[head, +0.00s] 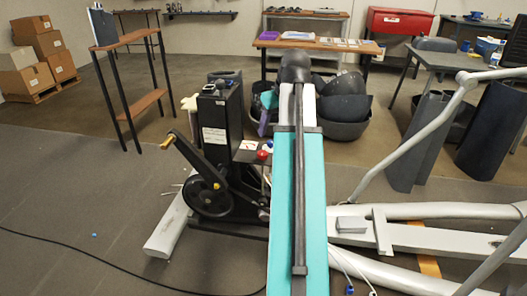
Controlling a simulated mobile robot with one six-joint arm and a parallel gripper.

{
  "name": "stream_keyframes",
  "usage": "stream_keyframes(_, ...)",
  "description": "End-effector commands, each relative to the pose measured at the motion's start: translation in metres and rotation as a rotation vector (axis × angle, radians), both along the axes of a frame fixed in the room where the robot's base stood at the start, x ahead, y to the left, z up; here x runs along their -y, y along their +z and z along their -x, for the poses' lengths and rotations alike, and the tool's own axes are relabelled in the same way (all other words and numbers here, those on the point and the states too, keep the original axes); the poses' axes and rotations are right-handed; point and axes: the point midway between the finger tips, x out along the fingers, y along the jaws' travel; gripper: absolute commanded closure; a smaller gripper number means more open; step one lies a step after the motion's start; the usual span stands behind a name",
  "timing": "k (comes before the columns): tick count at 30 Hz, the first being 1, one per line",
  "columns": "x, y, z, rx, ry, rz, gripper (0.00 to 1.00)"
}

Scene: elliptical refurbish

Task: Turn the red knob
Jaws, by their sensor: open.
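A small round red knob (262,154) shows just left of my arm, beside the black upright housing of an elliptical machine (214,130). A blue knob (268,144) sits right behind it, close to the edge of my arm. The knob's mount is partly hidden by my arm. My teal and dark arm runs up the middle of the head view, but my gripper does not show.
The machine's crank with a yellow handle (167,142) sticks out left of the housing. A black cable (100,262) crosses the floor. The floor at left is mostly clear.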

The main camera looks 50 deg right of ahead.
Motion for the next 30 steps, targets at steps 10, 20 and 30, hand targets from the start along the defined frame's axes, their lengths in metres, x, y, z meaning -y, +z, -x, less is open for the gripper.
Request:
stream_keyframes(10, 0.002, -0.028, -0.010, -0.001, 0.000, -0.001, 0.49)
stream_keyframes(20, 0.007, -0.071, -0.027, -0.002, -0.001, -0.001, 0.49)
stream_keyframes(30, 0.011, -0.113, -0.045, -0.002, 0.000, -0.001, 0.49)
